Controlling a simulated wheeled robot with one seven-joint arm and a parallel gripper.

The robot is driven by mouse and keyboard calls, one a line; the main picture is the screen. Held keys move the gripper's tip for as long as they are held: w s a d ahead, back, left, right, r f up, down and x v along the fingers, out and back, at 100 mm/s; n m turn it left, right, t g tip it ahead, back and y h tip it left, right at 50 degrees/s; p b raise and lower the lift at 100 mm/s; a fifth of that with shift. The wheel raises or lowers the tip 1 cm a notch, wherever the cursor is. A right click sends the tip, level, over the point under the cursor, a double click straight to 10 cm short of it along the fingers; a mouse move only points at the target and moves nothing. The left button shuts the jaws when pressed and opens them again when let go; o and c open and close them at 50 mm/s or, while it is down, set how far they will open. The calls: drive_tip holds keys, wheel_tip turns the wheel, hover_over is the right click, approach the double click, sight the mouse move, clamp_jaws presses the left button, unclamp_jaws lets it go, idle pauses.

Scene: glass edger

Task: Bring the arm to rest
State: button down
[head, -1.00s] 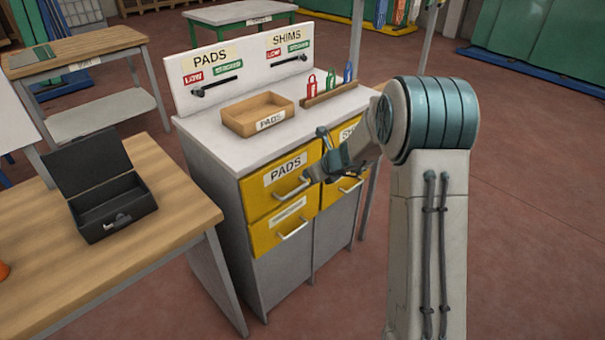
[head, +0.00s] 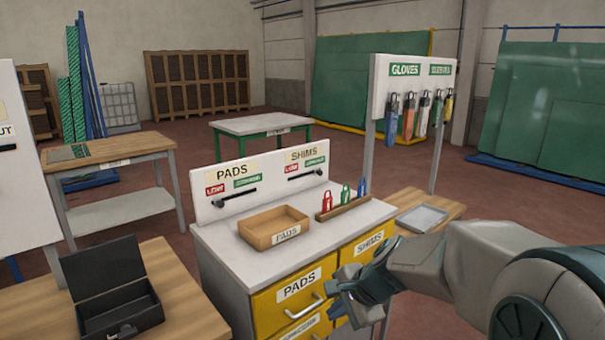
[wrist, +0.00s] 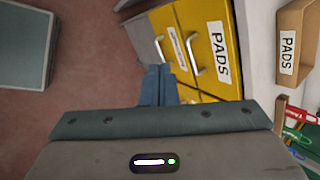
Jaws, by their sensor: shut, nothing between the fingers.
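My gripper (head: 345,306) is in front of the yellow drawers of the cabinet, close to the PADS drawer (head: 293,295) and below the SHIMS drawer (head: 366,246). My arm reaches in from the lower right of the head view. In the wrist view my gripper (wrist: 158,85) has its fingers together with nothing between them, pointing toward the drawer fronts and the red floor. The drawers look closed. Whether the fingers touch the drawer front or handle, I cannot tell.
A wooden PADS tray (head: 274,227) and a rack with red, green and blue tags (head: 343,204) stand on the cabinet top. An open black box (head: 112,290) sits on the wooden table at left. A glove board (head: 413,92) and grey tray (head: 421,218) are behind at right.

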drive_tip(key=s+d+n+h, duration=0.2)
drive_tip(key=s+d+n, duration=0.2)
drive_tip(key=s, duration=0.5)
drive_tip(key=s+d+r+n+g+h, duration=0.1)
drive_tip(key=s+d+n+h, duration=0.2)
drive_tip(key=s+n, duration=0.5)
drive_tip(key=shift+s+d+r+n, duration=0.3)
drive_tip(key=shift+s+d+n, duration=0.15)
drive_tip(key=shift+s, duration=0.25)
